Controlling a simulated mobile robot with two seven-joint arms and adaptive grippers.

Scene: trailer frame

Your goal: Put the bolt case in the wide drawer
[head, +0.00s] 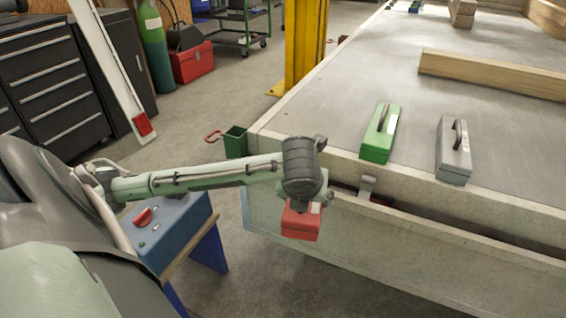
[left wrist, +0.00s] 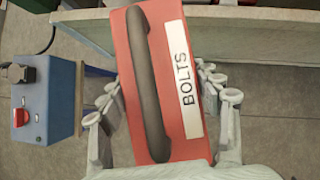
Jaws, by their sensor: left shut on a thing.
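The bolt case (head: 300,222) is red, with a dark handle and a white label reading BOLTS in the left wrist view (left wrist: 165,130). My left gripper (left wrist: 160,92) is shut on it, its fingers on both long sides. In the head view my left gripper (head: 303,200) holds the case in the air at the trailer's near side, by the left part of the wide drawer's front (head: 400,250). A dark gap behind that front shows the drawer is open; its inside is mostly hidden, with a little red visible near the latch. My right gripper is not in view.
A green case (head: 380,134) and a grey case (head: 454,152) stand on the trailer bed (head: 330,110) near its edge. A metal latch (head: 367,186) sticks up by the gap. A blue box (head: 172,232) with a red knob stands on a bench at the left. A green holder (head: 235,142) hangs at the corner.

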